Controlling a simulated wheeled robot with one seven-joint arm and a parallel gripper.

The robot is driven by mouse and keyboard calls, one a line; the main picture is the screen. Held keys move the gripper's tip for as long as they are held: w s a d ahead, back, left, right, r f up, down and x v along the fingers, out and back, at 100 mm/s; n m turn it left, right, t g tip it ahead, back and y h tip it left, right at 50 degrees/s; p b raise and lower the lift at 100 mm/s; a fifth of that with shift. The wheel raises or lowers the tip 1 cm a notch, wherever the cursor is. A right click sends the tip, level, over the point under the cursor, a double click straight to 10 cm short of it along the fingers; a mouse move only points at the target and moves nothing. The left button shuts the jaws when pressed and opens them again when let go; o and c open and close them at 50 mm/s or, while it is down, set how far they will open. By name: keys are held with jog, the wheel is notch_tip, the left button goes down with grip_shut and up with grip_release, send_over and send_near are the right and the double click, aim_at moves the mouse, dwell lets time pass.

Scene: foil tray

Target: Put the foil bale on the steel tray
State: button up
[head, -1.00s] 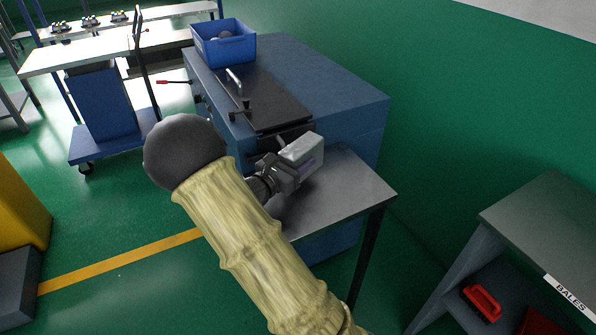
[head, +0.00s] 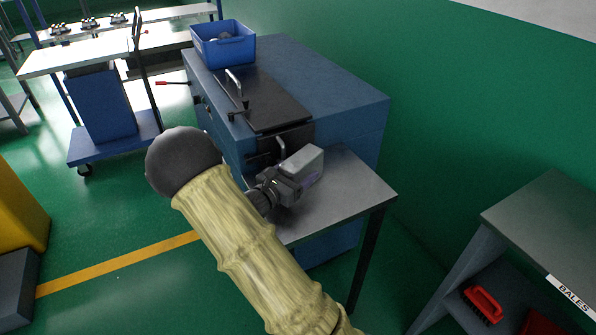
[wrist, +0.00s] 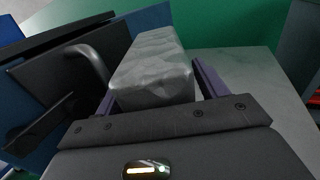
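The foil bale (head: 304,161) is a silvery grey, crumpled block held at the end of my gripper (head: 297,176). In the wrist view the bale (wrist: 155,72) sits between the two purple fingers, its sides against or very close to them. A grey metal top (head: 358,188), which looks like the steel tray, stands on dark legs beside the blue machine. The bale is over the machine side of this top; I cannot tell whether it touches. My arm hides the near left part of the top.
The blue machine (head: 345,95) has a dark panel with bar handles close to my gripper. A blue bin (head: 223,46) stands on it. A grey bench labelled BALES (head: 540,225) is at the right. The right part of the metal top is clear.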

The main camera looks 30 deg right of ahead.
jog(key=shift+r, duration=0.1)
jog(key=shift+a+r, duration=0.1)
jog(key=p+v, duration=0.1)
jog(key=v, duration=1)
jog(key=shift+a, duration=0.1)
jog(key=shift+s+a, duration=0.3)
jog(key=shift+w, duration=0.1)
